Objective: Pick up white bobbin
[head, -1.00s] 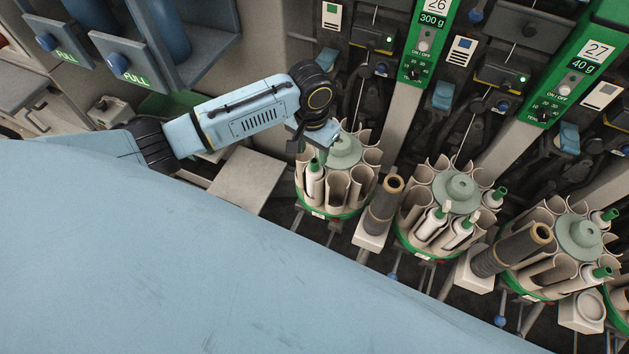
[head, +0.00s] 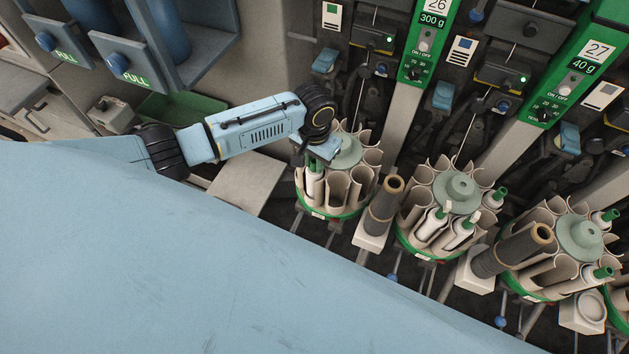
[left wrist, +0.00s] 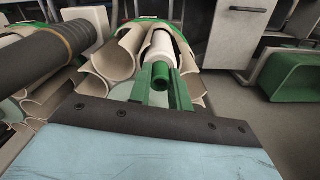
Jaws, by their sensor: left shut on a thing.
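The white bobbin (head: 315,185) with a green tip stands in a slot of the leftmost round magazine (head: 330,213). In the left wrist view the bobbin (left wrist: 161,45) lies straight ahead, its green end toward me. My left gripper (head: 315,164) is at the top of this bobbin. In the left wrist view its green fingers (left wrist: 161,85) sit on both sides of the green tip and are shut on it. The bobbin's lower part is still inside the slot. My right gripper is not in view.
Two more magazines with white bobbins (head: 432,224) stand to the right. Dark cones (head: 383,205) on pale holders stand between them. Green machine panels (head: 430,40) rise behind. A large light blue surface fills the lower left.

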